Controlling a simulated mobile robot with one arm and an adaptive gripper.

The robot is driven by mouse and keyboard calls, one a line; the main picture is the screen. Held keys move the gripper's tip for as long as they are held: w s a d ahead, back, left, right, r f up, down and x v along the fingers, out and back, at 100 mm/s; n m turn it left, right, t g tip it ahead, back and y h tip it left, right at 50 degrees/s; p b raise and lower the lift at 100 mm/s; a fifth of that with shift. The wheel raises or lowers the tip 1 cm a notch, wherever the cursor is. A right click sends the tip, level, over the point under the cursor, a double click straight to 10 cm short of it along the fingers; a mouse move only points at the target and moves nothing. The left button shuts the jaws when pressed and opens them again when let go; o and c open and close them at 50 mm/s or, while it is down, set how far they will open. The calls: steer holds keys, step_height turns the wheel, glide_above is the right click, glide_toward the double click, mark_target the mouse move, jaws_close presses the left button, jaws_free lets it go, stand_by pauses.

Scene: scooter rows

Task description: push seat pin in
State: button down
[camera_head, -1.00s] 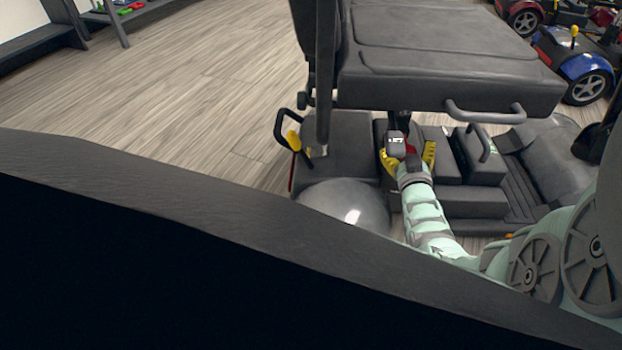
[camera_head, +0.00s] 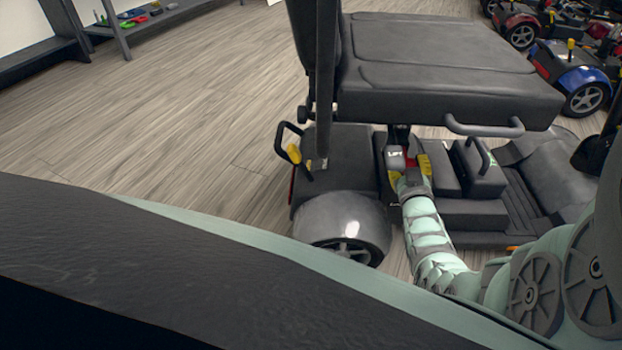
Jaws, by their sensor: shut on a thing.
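The scooter's seat (camera_head: 435,70) is dark grey and stands on a short post (camera_head: 398,134) over the scooter body. My gripper (camera_head: 409,170) has yellow fingers and reaches in under the seat, beside the post. A small red part (camera_head: 411,158) shows between the fingers, next to a dark piece marked "LIFT" (camera_head: 394,157). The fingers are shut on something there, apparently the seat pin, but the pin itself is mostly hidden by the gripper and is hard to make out. I cannot tell how deep the pin sits.
The seat's grab bar (camera_head: 486,127) overhangs right of my gripper. More scooters (camera_head: 580,75) stand at the upper right. A shelf (camera_head: 150,20) is at the back left; the wood floor (camera_head: 190,105) is clear.

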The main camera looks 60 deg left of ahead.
steer(key=c, duration=1.7)
jaws_free()
steer(key=shift+b+x, duration=1.05)
steer(key=shift+x, duration=0.75)
steer(key=shift+s+d+f, duration=0.1)
steer(key=shift+d+f, duration=0.05)
steer(key=shift+f, duration=0.05)
steer(key=o, duration=1.3)
steer(key=shift+a+r, duration=0.2)
steer(key=shift+d, duration=0.15)
steer(key=shift+v, duration=5.85)
